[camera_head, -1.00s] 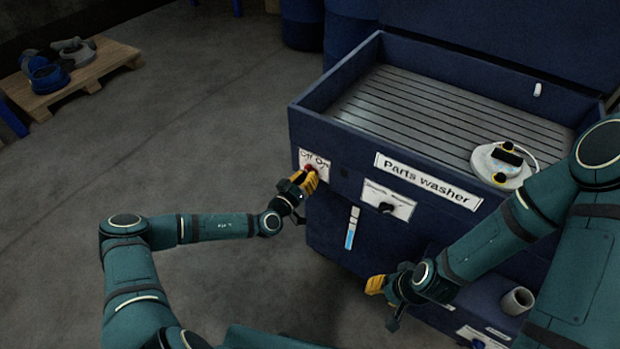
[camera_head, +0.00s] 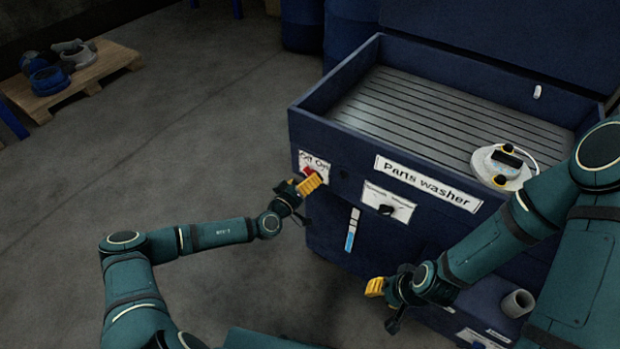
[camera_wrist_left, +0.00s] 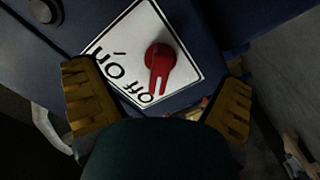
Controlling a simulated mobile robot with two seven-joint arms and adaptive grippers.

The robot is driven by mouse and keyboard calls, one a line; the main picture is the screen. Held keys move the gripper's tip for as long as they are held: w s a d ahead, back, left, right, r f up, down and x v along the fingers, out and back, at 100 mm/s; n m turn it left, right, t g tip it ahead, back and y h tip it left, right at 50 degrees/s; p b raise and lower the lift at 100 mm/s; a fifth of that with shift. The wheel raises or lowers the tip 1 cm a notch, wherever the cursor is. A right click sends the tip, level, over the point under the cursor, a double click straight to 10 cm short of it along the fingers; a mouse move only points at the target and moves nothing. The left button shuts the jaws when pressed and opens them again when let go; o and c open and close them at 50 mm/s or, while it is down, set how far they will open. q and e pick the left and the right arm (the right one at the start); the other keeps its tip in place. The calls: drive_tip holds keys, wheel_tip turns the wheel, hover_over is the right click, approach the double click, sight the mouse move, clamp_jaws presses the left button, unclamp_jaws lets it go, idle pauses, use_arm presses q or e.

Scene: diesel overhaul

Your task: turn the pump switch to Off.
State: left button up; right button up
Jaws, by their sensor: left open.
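The pump switch is a red knob (camera_wrist_left: 160,60) on a white label plate (camera_wrist_left: 182,33) marked Off and On. In the left wrist view its pointer is toward the word Off. In the head view the red switch (camera_head: 309,172) shows on the front of the blue parts washer (camera_head: 340,138), just above my left fingertips. My left gripper (camera_head: 311,185) is open, with its yellow fingers apart on either side of the knob in the wrist view and not touching it. My right gripper (camera_head: 375,286) is low in front of the washer; its jaw opening cannot be made out.
A second plate with a black knob (camera_head: 386,210) is right of the switch. A pale round part (camera_head: 500,166) sits on the washer's slatted top. A pallet (camera_head: 85,75) with several parts lies far left. The floor left of the washer is clear.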

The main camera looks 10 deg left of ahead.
use_arm(q)
drive_tip(key=p+v, duration=0.1)
drive_tip(key=v, duration=0.6)
idle(0.3)
idle(0.3)
